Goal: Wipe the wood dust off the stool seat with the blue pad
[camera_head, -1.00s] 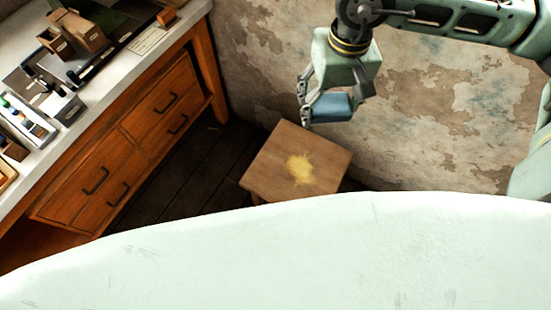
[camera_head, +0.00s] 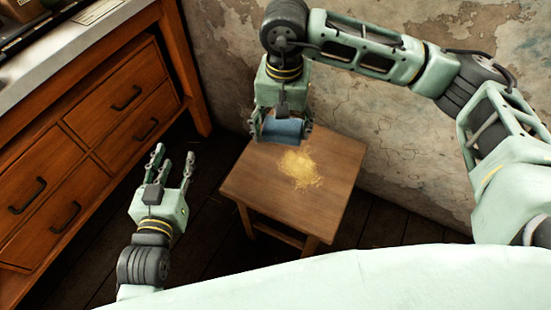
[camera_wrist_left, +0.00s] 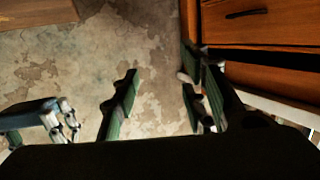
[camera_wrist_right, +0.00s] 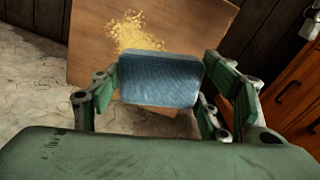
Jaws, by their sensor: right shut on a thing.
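The wooden stool (camera_head: 335,170) stands on the dark floor near the wall. A yellow patch of wood dust (camera_head: 300,168) lies near the middle of its seat; it also shows in the right wrist view (camera_wrist_right: 130,32). My right gripper (camera_head: 283,135) is shut on the blue pad (camera_head: 285,130), at the far left part of the seat beside the dust. The pad (camera_wrist_right: 160,80) sits between the fingers in the right wrist view. Whether the pad touches the seat I cannot tell. My left gripper (camera_head: 174,165) is open and empty, left of the stool, its fingers pointing up in the picture.
A wooden drawer cabinet (camera_head: 90,130) with a pale worktop (camera_head: 90,38) stands at the left. The peeling wall (camera_head: 400,140) is close behind the stool. Dark floor (camera_head: 210,240) shows between cabinet and stool.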

